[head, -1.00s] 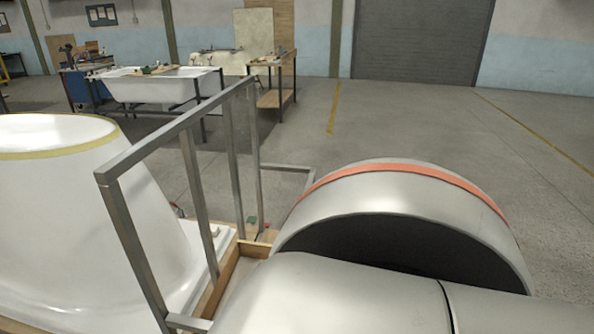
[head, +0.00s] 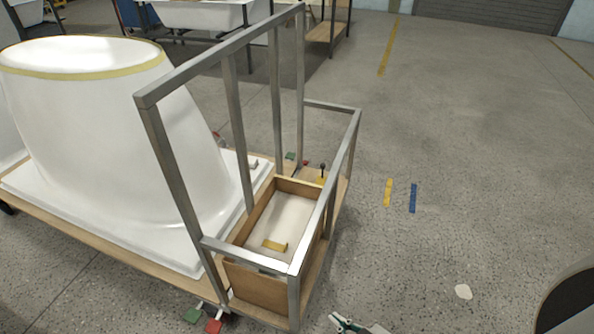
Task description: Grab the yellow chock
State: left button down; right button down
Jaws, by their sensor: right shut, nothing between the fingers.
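A small yellow block (head: 275,245), which looks like the yellow chock, lies on the pale bottom of an open wooden box (head: 262,287). The box sits inside a grey metal frame (head: 151,121) at the end of the wooden base. My right gripper (head: 341,322) shows only in part at the bottom edge, right of the box and apart from it. It is shut and empty. My left gripper is not in view.
A white tub shell (head: 105,130) stands left of the frame. The frame's upright bars and rails surround the box. Green (head: 193,315) and red (head: 213,326) pieces lie near the base's front. Yellow (head: 388,193) and blue (head: 413,198) strips mark the open floor at right.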

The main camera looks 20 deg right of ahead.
aim_at(321, 180)
jog(key=z, duration=1.35)
jog(key=i+z, duration=0.4)
jog(key=i, duration=2)
jog(key=i+l, duration=0.1)
jog(key=i, duration=1.4)
jog(key=i+u, duration=0.1)
jog(key=u, duration=0.35)
jog(key=i+u, duration=0.1)
jog(key=u, duration=0.35)
jog(key=i+u, duration=0.1)
jog(key=u, duration=0.35)
